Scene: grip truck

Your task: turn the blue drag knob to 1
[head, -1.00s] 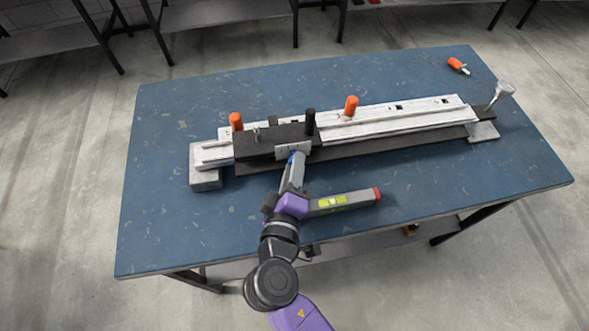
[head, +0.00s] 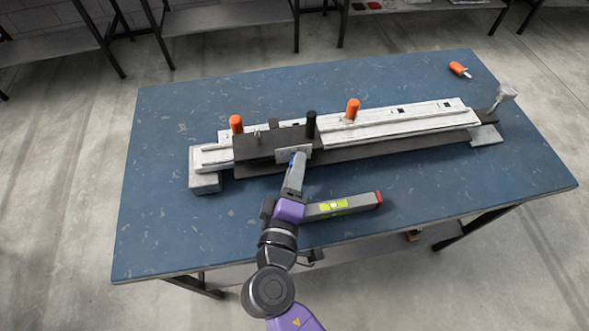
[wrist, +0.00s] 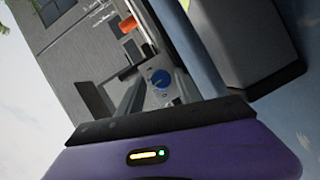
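The blue drag knob (wrist: 160,78) shows in the wrist view as a small round blue dial with pale marks, too small to read. It sits on a grey metal plate. In the head view only a bit of blue (head: 292,160) shows at the front of the black carriage (head: 270,144), below its silver plate (head: 293,152). My gripper (head: 296,168) reaches up to this spot and partly covers the knob. In the wrist view the knob lies ahead of my purple wrist.
A long white and dark rail (head: 400,122) with orange handles (head: 352,109) lies across the blue table (head: 180,110). A grey bar with a green label and red end (head: 345,204) is beside my wrist. An orange-handled tool (head: 459,69) lies far right. The front left table is clear.

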